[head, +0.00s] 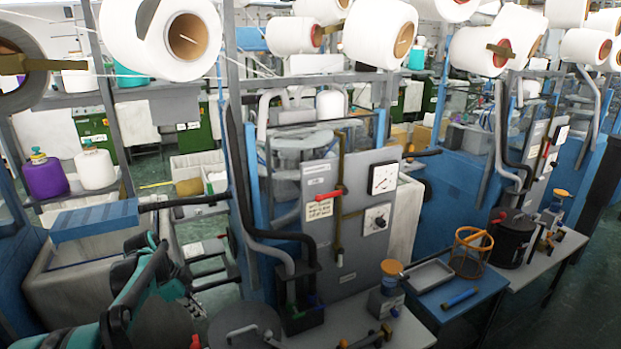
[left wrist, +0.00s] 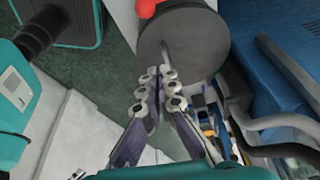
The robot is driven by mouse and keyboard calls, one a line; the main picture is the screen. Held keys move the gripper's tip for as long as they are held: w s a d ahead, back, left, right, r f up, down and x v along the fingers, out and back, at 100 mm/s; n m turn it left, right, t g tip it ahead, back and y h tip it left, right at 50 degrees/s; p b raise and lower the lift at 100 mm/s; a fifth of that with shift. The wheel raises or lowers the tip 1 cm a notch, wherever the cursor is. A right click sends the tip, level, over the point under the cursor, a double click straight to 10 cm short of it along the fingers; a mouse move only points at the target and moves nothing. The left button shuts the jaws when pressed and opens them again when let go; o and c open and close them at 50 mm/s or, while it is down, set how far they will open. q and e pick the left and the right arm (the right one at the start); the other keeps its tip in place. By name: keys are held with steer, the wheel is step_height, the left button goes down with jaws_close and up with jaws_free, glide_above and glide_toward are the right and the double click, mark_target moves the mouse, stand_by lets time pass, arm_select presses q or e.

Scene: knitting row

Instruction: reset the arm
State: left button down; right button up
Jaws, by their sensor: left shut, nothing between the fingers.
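My left arm comes in from the lower left of the head view, teal and dark grey. My left gripper (head: 194,308) is partly seen low there, small and dark, left of a round grey lid. In the left wrist view my left gripper (left wrist: 160,73) has its fingertips together with nothing between them. Those fingertips overlap the edge of a round dark grey disc (left wrist: 190,45) in the picture; I cannot tell whether they touch it. My right gripper is in neither view.
The round grey lid (head: 240,322) is at the bottom of the head view, close to my gripper. A grey gauge panel (head: 350,215) stands behind a bench. A blue table (head: 425,303) holds a tray (head: 428,276) and an orange-rimmed basket (head: 470,255). Yarn cones (head: 380,32) hang above.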

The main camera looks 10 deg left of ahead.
arm_select(q)
steer(key=s+d+r+n+t+y+b, duration=0.2)
steer(key=s+d+n+b, duration=0.3)
steer(key=s+d, duration=0.6)
steer(key=s+d+f+n+t+b, duration=0.1)
steer(key=s+d+f+n, duration=0.2)
steer(key=s+d+n, duration=0.1)
steer(key=s+d+f+n+t+y+b, duration=0.1)
steer(key=s+d+f+n+t, duration=0.1)
steer(key=s, duration=0.4)
steer(key=shift+s+d+f+n+t, duration=0.35)
steer(key=shift+d+f+n, duration=0.5)
steer(key=shift+n, duration=0.25)
steer(key=shift+r, duration=0.15)
